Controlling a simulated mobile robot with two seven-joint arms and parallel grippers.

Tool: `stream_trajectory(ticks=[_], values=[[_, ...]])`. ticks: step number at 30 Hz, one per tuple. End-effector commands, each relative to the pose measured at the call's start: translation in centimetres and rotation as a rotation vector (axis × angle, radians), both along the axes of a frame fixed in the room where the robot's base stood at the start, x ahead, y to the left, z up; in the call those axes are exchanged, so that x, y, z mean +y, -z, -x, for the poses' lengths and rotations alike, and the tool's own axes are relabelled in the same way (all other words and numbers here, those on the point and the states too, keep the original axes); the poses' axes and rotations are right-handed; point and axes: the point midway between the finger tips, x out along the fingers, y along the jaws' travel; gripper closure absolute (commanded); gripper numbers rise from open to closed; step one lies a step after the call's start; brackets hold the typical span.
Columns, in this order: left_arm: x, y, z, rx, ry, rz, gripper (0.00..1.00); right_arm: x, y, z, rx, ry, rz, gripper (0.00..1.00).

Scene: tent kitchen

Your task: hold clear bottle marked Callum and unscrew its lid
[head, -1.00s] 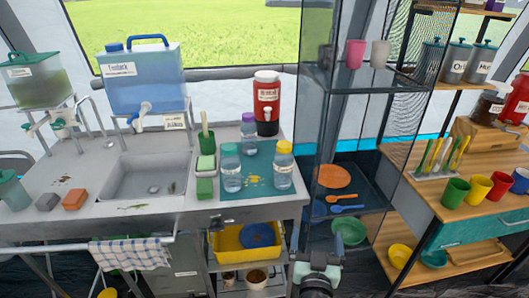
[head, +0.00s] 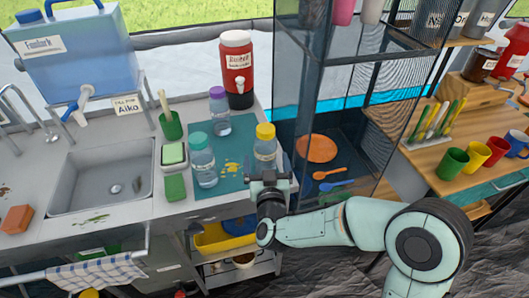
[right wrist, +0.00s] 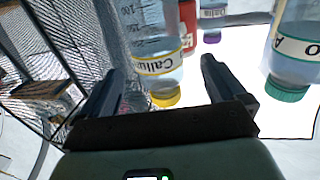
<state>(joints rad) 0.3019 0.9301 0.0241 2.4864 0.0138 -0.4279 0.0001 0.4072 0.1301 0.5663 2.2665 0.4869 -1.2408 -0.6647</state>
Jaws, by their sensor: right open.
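The clear bottle marked Callum (head: 265,148) stands upright on the teal mat (head: 231,189) at its right side, with its yellow lid (head: 265,131) on. In the right wrist view the bottle (right wrist: 150,25) appears upside down, its yellow-edged label reading Callum and its lid (right wrist: 165,97) low in the picture. My right gripper (head: 269,180) is just in front of the bottle and hides its lower part. In the right wrist view the gripper (right wrist: 162,72) is open, with the bottle framed between its fingers; contact is not visible. My left gripper is out of view.
A teal-lidded bottle (head: 203,162) and a purple-lidded bottle (head: 219,112) share the mat. A red drink cooler (head: 237,68) stands behind. A dark-framed glass shelf unit (head: 350,100) rises close on the right. The sink (head: 100,180) is at left.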

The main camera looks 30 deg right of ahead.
Motion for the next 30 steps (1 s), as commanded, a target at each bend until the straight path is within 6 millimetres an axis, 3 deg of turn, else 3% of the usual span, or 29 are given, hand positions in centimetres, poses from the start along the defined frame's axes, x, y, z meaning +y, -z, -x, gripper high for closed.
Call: stream_trajectory(ticks=[18,27,30], values=[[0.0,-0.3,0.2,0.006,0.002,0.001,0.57,-3.3,-0.4,-6.3,-0.001,0.0,-0.003,0.03],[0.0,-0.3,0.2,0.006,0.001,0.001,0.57,-3.4,-0.5,-6.7,-0.001,-0.001,0.0,0.03],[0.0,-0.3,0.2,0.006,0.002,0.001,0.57,-3.4,-0.5,-6.7,-0.001,-0.001,0.0,0.35]])
